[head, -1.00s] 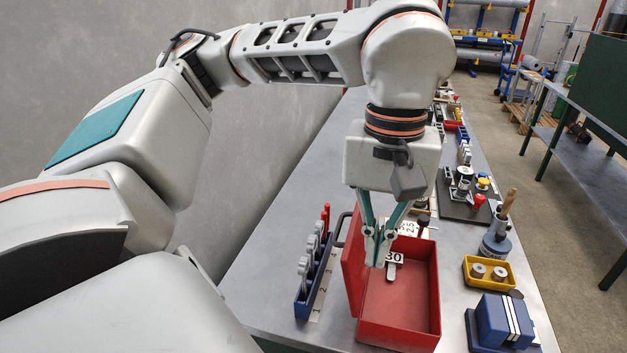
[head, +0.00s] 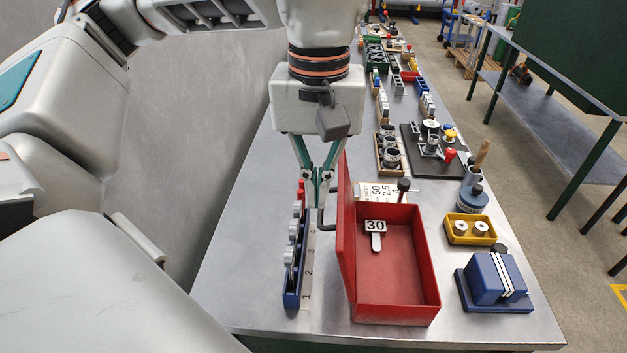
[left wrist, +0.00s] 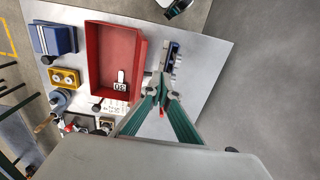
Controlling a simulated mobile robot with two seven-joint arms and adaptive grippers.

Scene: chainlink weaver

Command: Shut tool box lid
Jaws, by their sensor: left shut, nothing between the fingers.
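The red tool box (head: 395,312) stands open on the bench, and its lid (head: 346,225) stands up along the left side. A dark handle (head: 322,220) sticks out from the lid's outer face. A tag marked 30 (head: 376,226) lies inside the box; the box also shows in the left wrist view (left wrist: 108,60). My left gripper (head: 318,205) is shut and empty, pointing down just left of the upright lid, close to the handle. I cannot tell whether it touches. In the left wrist view the fingertips (left wrist: 161,95) are beside the box. My right gripper is not in view.
A blue rack (head: 292,262) with several tools stands left of the lid. A yellow tray (head: 469,229) and a blue block on a base (head: 495,280) stand to the right. A number card (head: 378,190) lies behind the box. The front left bench is clear.

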